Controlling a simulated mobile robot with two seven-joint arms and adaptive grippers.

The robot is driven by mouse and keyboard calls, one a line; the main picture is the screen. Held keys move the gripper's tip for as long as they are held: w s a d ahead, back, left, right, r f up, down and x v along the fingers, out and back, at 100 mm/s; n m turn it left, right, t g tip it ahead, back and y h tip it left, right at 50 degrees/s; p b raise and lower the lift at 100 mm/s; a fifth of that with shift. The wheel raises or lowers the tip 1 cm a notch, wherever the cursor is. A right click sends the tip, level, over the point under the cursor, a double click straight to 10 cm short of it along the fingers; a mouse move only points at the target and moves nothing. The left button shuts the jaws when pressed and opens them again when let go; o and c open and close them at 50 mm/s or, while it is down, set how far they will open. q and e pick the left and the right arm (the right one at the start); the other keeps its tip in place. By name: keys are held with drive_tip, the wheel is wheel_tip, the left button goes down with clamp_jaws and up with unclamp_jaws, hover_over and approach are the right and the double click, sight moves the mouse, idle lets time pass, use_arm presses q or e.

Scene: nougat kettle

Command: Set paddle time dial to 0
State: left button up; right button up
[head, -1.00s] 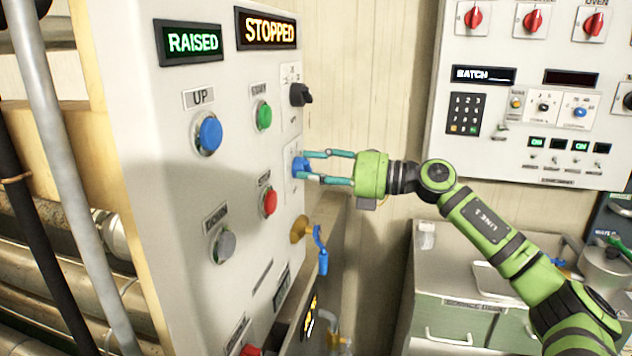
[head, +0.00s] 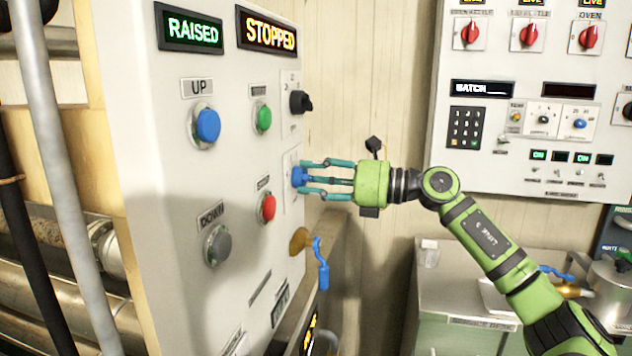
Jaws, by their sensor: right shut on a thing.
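The blue dial (head: 297,177) sits on a white plate at the right edge of the grey control panel (head: 160,150), below a black selector knob (head: 301,102). My right gripper (head: 305,178) reaches it from the right and is shut on the dial, with teal fingers above and below it. The gripper hides part of the dial, and its scale marks are too small and oblique to read. My left gripper is not in view.
A green button (head: 264,117), a red button (head: 268,208) and a blue UP button (head: 207,126) are close by on the panel. A blue-handled valve (head: 320,265) sticks out below the gripper. A second panel (head: 480,175) hangs behind at right.

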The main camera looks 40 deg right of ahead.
drive_tip(key=shift+a+f, duration=0.15)
drive_tip(key=shift+f, duration=0.15)
drive_tip(key=o, duration=0.9)
drive_tip(key=shift+o, duration=1.3)
drive_tip(key=shift+r, duration=0.1)
drive_tip(key=shift+s+d, duration=0.2)
drive_tip(key=shift+d, duration=0.1)
drive_tip(key=v, duration=1.1)
drive_tip(key=shift+s, duration=0.1)
